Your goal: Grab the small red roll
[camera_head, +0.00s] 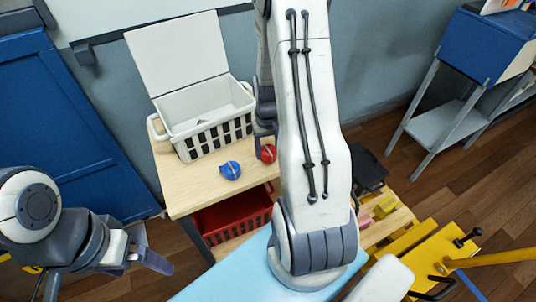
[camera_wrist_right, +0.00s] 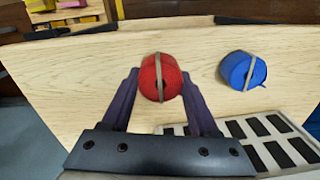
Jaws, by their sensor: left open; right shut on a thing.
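The small red roll (camera_head: 268,153) with a tan band is at the front right of the wooden table top. In the right wrist view the red roll (camera_wrist_right: 161,78) sits between the two dark fingers of my right gripper (camera_wrist_right: 160,84), which is shut on it. In the head view my right gripper (camera_head: 264,140) is partly hidden behind my arm. I cannot tell whether the roll is off the wood. My left gripper (camera_head: 104,276) is open and empty at the lower left, away from the table.
A blue roll (camera_head: 230,170) lies beside the red one, also in the wrist view (camera_wrist_right: 242,70). A white basket (camera_head: 206,137) with its lid raised stands behind. A red crate (camera_head: 232,214) is under the wooden table top (camera_head: 190,196). Yellow equipment is at the lower right.

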